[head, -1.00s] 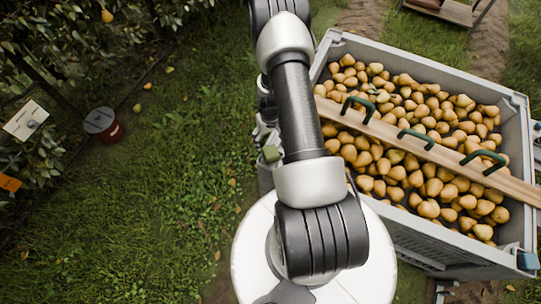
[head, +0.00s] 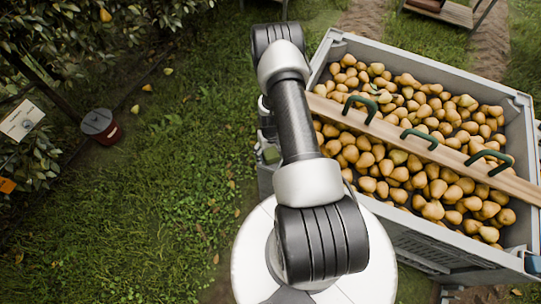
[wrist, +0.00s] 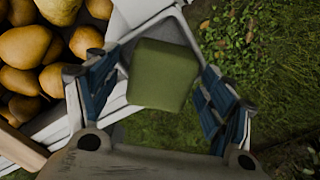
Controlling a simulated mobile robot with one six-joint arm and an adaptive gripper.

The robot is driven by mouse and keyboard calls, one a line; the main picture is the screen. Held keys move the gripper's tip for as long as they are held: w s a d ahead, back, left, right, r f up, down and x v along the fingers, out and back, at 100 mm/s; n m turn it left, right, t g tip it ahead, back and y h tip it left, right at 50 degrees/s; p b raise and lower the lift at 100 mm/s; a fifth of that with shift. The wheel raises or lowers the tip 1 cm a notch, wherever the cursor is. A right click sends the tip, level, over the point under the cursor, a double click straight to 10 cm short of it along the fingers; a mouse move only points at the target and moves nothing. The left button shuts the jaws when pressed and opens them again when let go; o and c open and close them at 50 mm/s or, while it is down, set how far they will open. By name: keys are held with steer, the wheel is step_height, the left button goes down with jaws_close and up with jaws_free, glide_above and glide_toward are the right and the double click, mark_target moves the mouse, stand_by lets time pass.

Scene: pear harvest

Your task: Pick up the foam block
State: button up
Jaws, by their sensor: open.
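The foam block is a dull green block (wrist: 160,75) with rounded edges, seen in the wrist view between the two fingers of my gripper (wrist: 156,80). The fingers have blue pads and stand apart, with a gap showing on both sides of the block. The block lies in front of a pale grey frame edge; what it rests on is hidden. In the head view my arm covers most of the gripper, and only a small greenish patch, likely the block (head: 271,154), shows left of the arm.
A large grey bin (head: 430,63) full of pears stands at the right, with a wooden plank (head: 450,158) bearing green handles across it. Grass lies open to the left. A red bucket (head: 108,134) stands near the trees at far left.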

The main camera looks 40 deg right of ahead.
steer(key=shift+c, duration=0.4)
steer(key=c, duration=1)
steer(key=shift+c, duration=0.2)
steer(key=shift+r, duration=0.2)
step_height(320, 180, up, 19)
steer(key=p, duration=0.5)
steer(key=n+b, duration=0.8)
steer(key=n, duration=0.1)
glide_toward(270, 152)
step_height(270, 152, down, 12)
steer(key=shift+s+r, duration=0.1)
steer(key=shift+s, duration=0.05)
